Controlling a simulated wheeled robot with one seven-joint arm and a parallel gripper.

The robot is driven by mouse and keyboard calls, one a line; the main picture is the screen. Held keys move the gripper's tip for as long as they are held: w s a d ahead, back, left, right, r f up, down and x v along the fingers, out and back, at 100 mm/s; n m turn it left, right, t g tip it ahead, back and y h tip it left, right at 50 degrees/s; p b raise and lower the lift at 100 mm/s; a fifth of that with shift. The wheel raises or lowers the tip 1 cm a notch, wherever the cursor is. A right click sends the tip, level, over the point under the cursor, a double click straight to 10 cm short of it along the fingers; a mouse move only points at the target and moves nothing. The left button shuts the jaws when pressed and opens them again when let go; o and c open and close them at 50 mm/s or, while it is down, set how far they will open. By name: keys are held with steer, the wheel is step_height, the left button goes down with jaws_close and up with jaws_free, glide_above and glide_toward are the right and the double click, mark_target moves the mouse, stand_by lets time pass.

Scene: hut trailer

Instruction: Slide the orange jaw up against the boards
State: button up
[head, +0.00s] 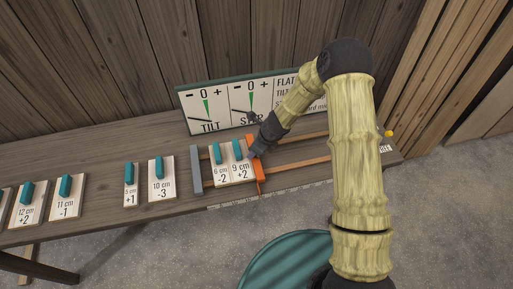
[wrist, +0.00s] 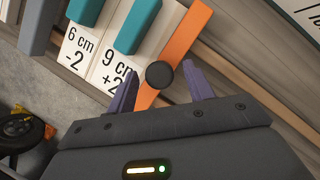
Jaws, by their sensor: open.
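The orange jaw (head: 257,172) crosses the rails just right of two white boards. It also shows in the wrist view (wrist: 184,32), with a dark round knob (wrist: 159,74) on it. The 6 cm board (head: 219,175) and the 9 cm board (head: 240,173) stand side by side, each with a teal handle. The jaw lies very close to the 9 cm board; I cannot tell if they touch. My gripper (wrist: 160,76) is open, its purple fingers on either side of the knob. In the head view the fingers are mostly hidden by my arm.
A grey end block (head: 196,170) stands left of the boards, with a small gap to the 6 cm board. More boards (head: 161,180) lie further left on the wooden bench. A sign with two dials (head: 208,107) stands behind the rails. The rails right of the jaw look clear.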

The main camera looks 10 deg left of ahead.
steer(key=shift+r, duration=0.1)
steer(key=p+v, duration=0.1)
steer(key=v, duration=1.6)
steer(key=shift+d, duration=0.1)
